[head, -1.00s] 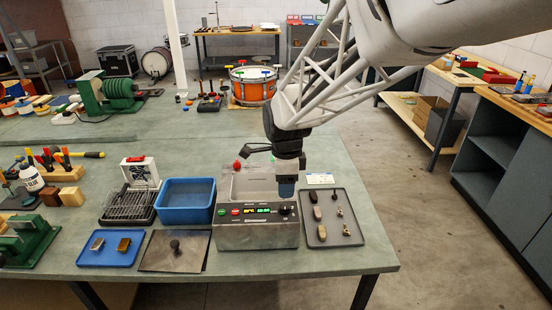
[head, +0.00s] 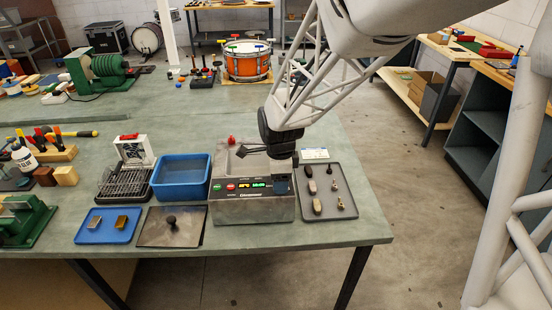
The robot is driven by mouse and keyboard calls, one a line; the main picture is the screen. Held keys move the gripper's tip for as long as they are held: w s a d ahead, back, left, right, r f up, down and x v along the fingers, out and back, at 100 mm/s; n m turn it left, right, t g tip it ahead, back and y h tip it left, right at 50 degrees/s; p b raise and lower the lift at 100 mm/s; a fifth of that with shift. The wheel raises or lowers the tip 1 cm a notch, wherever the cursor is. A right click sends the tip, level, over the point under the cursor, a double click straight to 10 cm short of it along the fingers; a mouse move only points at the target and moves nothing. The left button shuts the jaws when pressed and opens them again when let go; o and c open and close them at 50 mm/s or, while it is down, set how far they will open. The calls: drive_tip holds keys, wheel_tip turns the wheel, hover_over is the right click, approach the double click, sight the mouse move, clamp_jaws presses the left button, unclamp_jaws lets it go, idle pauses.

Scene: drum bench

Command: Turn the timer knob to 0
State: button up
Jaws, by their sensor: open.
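The timer unit is a grey metal box (head: 252,208) near the table's front edge, with a basin behind its sloped front panel. The digits are too small to read surely.
A grey tray (head: 347,203) with several small parts lies close to the right. A blue bin (head: 180,191), a metal plate with a dark knob (head: 171,221) and a blue tray (head: 83,233) lie left. A red-knobbed lever (head: 231,141) rises behind the box.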

drive_tip(key=shift+c, duration=0.4)
drive_tip(key=c, duration=0.8)
drive_tip(key=shift+c, duration=0.2)
